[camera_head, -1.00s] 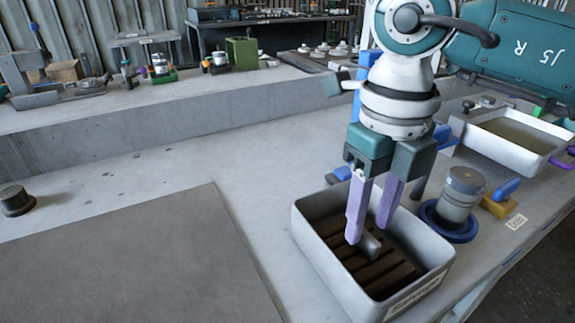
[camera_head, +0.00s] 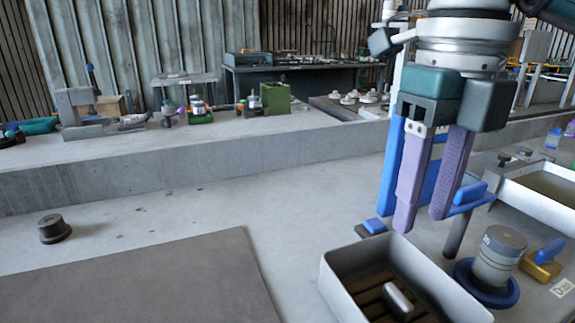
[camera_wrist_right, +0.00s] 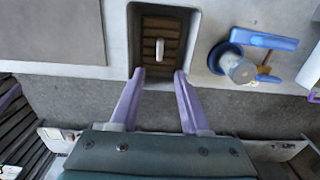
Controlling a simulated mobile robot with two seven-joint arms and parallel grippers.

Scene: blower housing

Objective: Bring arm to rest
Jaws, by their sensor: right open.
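My right gripper (camera_head: 424,222) is open and empty, its two purple fingers pointing down above the back of a white-rimmed tray (camera_head: 341,287). In the right wrist view the gripper (camera_wrist_right: 160,76) shows its fingers spread apart. A small grey metal part (camera_head: 398,299) lies on the brown slatted floor of the tray, apart from the fingers. The part also shows in the right wrist view (camera_wrist_right: 173,41), in the tray between the fingertips' directions. My left gripper is not in view.
A grey cylinder (camera_head: 497,254) stands in a blue ring right of the tray. A second white tray (camera_head: 545,205) is at the far right. A blue stand (camera_head: 391,165) is behind the gripper. A dark knob (camera_head: 53,228) and grey mat (camera_head: 150,285) are at left.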

